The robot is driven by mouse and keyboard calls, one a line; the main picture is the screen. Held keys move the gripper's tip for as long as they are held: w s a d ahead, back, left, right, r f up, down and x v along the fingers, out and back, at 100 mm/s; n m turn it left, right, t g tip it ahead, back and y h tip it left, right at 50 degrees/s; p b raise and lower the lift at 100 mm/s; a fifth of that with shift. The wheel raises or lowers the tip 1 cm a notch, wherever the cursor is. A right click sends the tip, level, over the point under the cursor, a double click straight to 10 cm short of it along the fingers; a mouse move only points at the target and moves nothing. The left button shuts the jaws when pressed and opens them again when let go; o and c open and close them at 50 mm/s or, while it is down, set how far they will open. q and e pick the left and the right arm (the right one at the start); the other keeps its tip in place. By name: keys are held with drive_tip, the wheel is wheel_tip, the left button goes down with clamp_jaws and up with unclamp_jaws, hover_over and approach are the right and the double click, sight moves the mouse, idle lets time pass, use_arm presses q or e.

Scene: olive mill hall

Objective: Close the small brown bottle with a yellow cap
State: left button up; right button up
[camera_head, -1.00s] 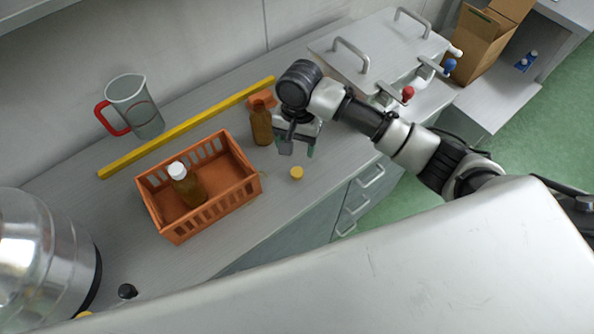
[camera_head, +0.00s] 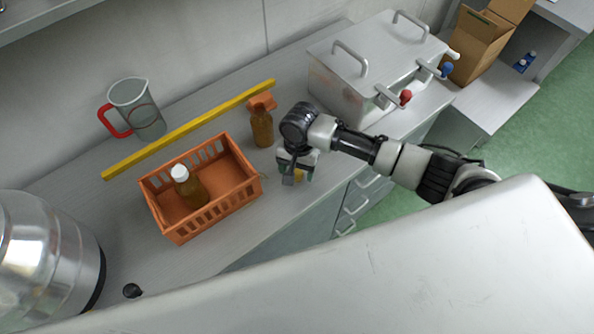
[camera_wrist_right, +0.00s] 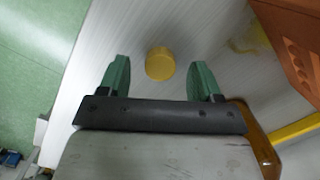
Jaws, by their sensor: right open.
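A small brown bottle (camera_head: 261,127) stands upright on the counter; I cannot make out a cap on it. Part of a brown bottle also shows at the lower right of the right wrist view (camera_wrist_right: 256,135). A yellow cap (camera_wrist_right: 160,64) lies on the counter between and just beyond the fingertips of my right gripper (camera_wrist_right: 160,75), which is open and empty. In the head view the right gripper (camera_head: 297,176) hangs over the cap (camera_head: 300,174) and mostly hides it. A second brown bottle (camera_head: 188,190) with a white cap stands in the orange crate. My left gripper is not in view.
The orange crate (camera_head: 222,212) stands left of the right gripper. A yellow bar (camera_head: 190,130) lies behind it, with a red-handled jug (camera_head: 136,105) beyond. An orange object (camera_head: 263,101) lies behind the small bottle. A lidded metal box (camera_head: 365,75) stands to the right.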

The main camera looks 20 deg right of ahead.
sight(298, 176)
drive_tip(key=shift+f, duration=0.55)
drive_tip(key=c, duration=1)
drive_tip(key=shift+r, duration=0.15)
drive_tip(key=shift+r, duration=0.6)
drive_tip(key=r, duration=0.2)
drive_tip(key=r+b, duration=0.1)
drive_tip(key=shift+s+d, duration=0.15)
drive_tip(key=shift+s, duration=0.1)
drive_tip(key=s+d+r, duration=0.2)
drive_tip(key=s, duration=0.1)
drive_tip(key=s+d+r, duration=0.2)
drive_tip(key=s, duration=0.1)
drive_tip(key=s+d+r, duration=0.2)
drive_tip(key=s, duration=0.1)
drive_tip(key=shift+s+d+r+b, duration=0.1)
drive_tip(key=shift+s+r+b, duration=0.05)
drive_tip(key=shift+r+b, duration=0.2)
